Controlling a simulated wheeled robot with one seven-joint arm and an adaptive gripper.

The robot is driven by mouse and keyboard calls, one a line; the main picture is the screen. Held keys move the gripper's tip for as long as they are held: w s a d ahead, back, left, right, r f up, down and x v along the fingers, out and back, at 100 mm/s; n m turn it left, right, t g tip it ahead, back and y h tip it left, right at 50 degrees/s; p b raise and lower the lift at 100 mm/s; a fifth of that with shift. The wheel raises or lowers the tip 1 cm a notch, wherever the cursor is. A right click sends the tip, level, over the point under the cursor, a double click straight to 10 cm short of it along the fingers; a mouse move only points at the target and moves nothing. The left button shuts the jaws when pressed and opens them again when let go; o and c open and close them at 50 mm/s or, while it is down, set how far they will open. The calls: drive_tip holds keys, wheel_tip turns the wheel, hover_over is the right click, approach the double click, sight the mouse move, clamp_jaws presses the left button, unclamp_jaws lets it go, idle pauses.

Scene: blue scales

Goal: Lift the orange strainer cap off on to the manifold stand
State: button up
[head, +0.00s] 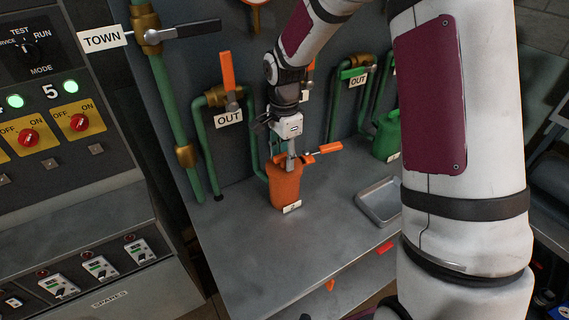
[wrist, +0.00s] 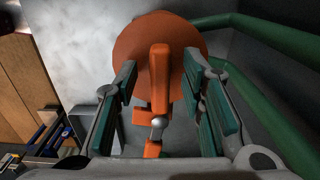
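The orange strainer (head: 285,188) stands upright on the grey stand (head: 262,240), with a pale label at its foot. In the wrist view I look down on its round orange cap (wrist: 132,48), which has a raised orange bar (wrist: 160,75) across it. My gripper (head: 290,158) points down at the top of the strainer. In the wrist view my gripper (wrist: 159,77) is open, with one teal-padded finger on each side of the bar. Gaps show between the bar and both pads. The fingertips are partly hidden in the head view.
An orange lever (head: 324,149) sticks out right of the strainer's top. A shallow grey tray (head: 375,215) lies to the right, with a green can (head: 387,137) behind it. Green pipes (head: 206,150) rise behind. The stand's front left is clear.

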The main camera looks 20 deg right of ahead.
clamp_jaws()
drive_tip(key=shift+r, duration=0.1)
